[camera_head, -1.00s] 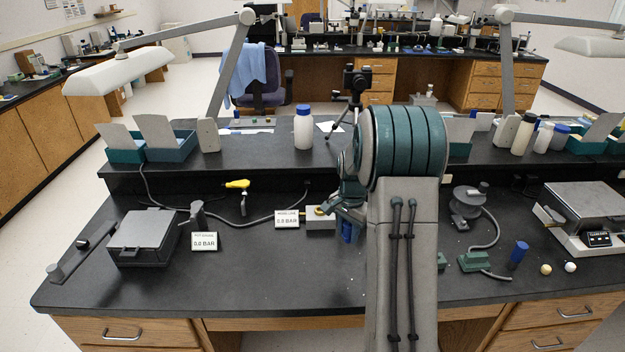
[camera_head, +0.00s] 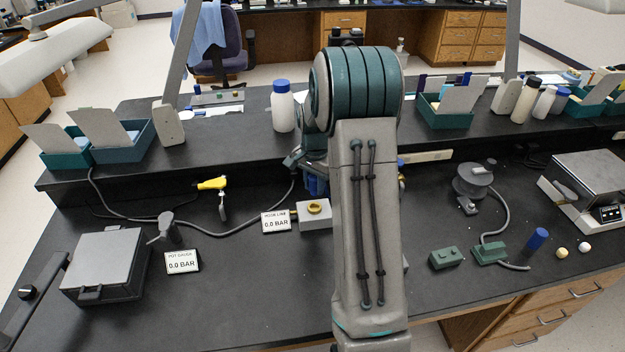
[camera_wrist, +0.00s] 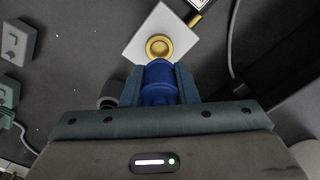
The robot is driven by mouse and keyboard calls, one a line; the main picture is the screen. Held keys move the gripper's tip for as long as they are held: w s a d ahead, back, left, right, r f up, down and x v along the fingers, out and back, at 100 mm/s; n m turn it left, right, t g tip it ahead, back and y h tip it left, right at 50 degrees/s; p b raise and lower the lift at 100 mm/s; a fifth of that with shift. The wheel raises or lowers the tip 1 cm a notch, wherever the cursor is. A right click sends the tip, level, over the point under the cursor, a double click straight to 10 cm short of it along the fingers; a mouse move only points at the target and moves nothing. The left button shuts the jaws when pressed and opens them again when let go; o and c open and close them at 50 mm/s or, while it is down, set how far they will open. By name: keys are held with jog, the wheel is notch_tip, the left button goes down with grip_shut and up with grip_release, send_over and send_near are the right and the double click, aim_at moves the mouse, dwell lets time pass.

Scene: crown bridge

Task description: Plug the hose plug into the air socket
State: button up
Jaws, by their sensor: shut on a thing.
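My gripper (camera_wrist: 157,82) is shut on a blue piece (camera_wrist: 158,86), which I take to be the hose plug. The blue piece also shows in the head view (camera_head: 316,185), partly hidden by my arm. The likely air socket is a pale grey block (camera_head: 315,222) with a brass ring (camera_head: 314,206), beside the HOSE LINE display. In the wrist view the block (camera_wrist: 138,44) and ring (camera_wrist: 159,46) lie just beyond the blue tip. In the head view my gripper is behind the block. I cannot tell whether tip and ring touch, or their height difference.
The HOSE LINE display (camera_head: 276,222) and another display (camera_head: 182,262) both read 0.0 BAR. A grey box (camera_head: 104,265), a yellow-handled piece (camera_head: 212,184) and a curving hose (camera_head: 240,230) are left. A green block (camera_head: 445,258) is right. A raised shelf with a bottle (camera_head: 283,108) stands behind.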

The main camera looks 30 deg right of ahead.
aim_at(314, 194)
jog(key=shift+f+b, duration=1.5)
jog(key=shift+f, duration=1.05)
jog(key=shift+f+b, duration=0.5)
dwell(0.8)
jog(key=shift+s+a+f+b, duration=0.1)
jog(key=shift+s+f+b, duration=0.25)
jog(key=shift+f, duration=0.15)
dwell(0.4)
jog(key=shift+w+r+p, duration=0.15)
jog(key=shift+r+p, duration=0.3)
jog(key=shift+p, duration=0.15)
jog(key=shift+w+r, duration=0.15)
jog(key=shift+r, duration=0.3)
jog(key=shift+r, duration=0.25)
jog(key=shift+f, duration=0.25)
dwell(1.7)
